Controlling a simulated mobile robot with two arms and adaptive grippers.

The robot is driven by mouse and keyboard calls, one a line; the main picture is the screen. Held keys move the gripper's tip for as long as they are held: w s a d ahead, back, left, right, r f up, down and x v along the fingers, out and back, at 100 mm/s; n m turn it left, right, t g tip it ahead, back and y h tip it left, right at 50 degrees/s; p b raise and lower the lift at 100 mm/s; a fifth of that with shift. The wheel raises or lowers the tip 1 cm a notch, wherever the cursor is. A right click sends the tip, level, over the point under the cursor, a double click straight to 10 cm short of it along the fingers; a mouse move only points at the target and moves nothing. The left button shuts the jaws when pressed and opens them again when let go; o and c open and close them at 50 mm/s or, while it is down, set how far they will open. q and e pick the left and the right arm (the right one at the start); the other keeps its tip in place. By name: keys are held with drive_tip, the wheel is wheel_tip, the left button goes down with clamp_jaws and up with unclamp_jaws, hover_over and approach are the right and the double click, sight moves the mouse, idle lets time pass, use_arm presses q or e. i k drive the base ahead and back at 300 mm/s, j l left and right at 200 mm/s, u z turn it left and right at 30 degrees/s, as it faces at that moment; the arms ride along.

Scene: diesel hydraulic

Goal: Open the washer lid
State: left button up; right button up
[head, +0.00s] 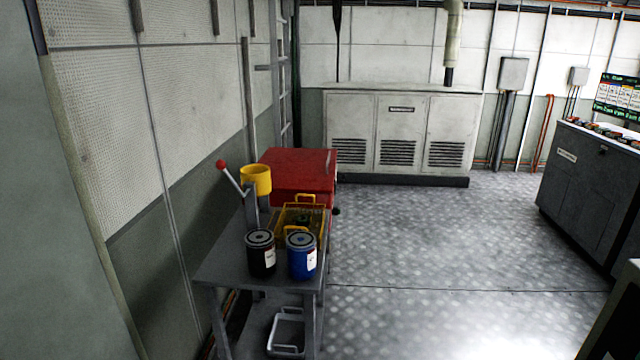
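A red box-shaped unit (290,190), which looks like the washer, stands beyond the grey bench near the left wall. Its flat red lid (300,163) appears to lie shut on top. Its lower part is partly hidden behind the things on the bench. Neither of my grippers shows in the head view.
A grey bench (225,268) in front holds a black canister (261,258), a blue canister (301,262), a yellow transparent box (290,222) and a yellow cup on a stand (256,180). White cabinets (400,125) line the back. The floor (430,250) on the right is clear.

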sight(292, 169)
drive_tip(key=i+l+u, duration=0.2)
drive_tip(key=i+l, duration=0.15)
drive_tip(key=i, duration=0.3)
drive_tip(key=i+l+u, duration=0.2)
drive_tip(key=i+l, duration=0.25)
drive_tip(key=i, duration=0.15)
